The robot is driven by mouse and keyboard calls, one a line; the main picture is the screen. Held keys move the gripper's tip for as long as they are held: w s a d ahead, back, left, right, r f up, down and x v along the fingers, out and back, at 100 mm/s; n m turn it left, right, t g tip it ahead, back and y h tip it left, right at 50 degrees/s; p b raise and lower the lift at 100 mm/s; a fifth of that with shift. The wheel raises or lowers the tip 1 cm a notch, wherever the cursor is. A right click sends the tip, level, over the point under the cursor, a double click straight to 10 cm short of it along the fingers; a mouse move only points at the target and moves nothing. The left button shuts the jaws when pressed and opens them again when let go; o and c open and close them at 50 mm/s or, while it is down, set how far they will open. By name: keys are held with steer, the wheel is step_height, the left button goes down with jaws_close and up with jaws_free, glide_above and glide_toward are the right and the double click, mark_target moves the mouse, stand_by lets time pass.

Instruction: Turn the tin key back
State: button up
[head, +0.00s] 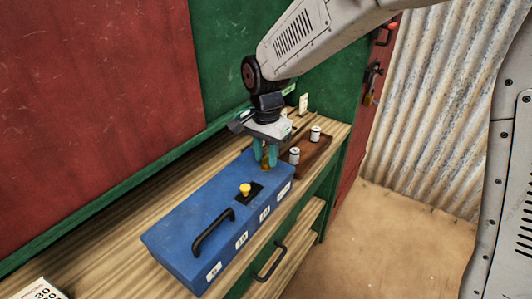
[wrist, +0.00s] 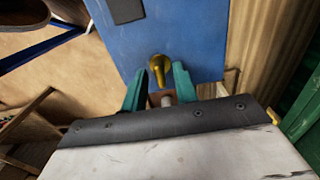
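The blue tin (head: 190,228) is a long box on the wooden counter, with white labels along its front side. A brass key (wrist: 158,68) stands at its end under my gripper. In the head view my gripper (head: 265,162) points down over the tin's far right end, its teal fingers partly hiding the key. In the wrist view my gripper (wrist: 159,72) is open. Its fingers are on either side of the key, with a gap visible at each side. I cannot tell how far the key is turned.
The tin's top also carries a yellow knob (head: 245,188) on a black plate and a black handle (head: 212,232). A brown tray (head: 315,152) with two small white cans (head: 315,133) is close behind my gripper. A printed card (head: 42,290) lies at the counter's near left.

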jaws_close()
steer(key=shift+n, duration=0.4)
steer(key=n, duration=0.7)
steer(key=shift+n, duration=0.3)
steer(key=n, duration=0.9)
steer(key=shift+r+n, duration=0.1)
steer(key=shift+n, duration=0.3)
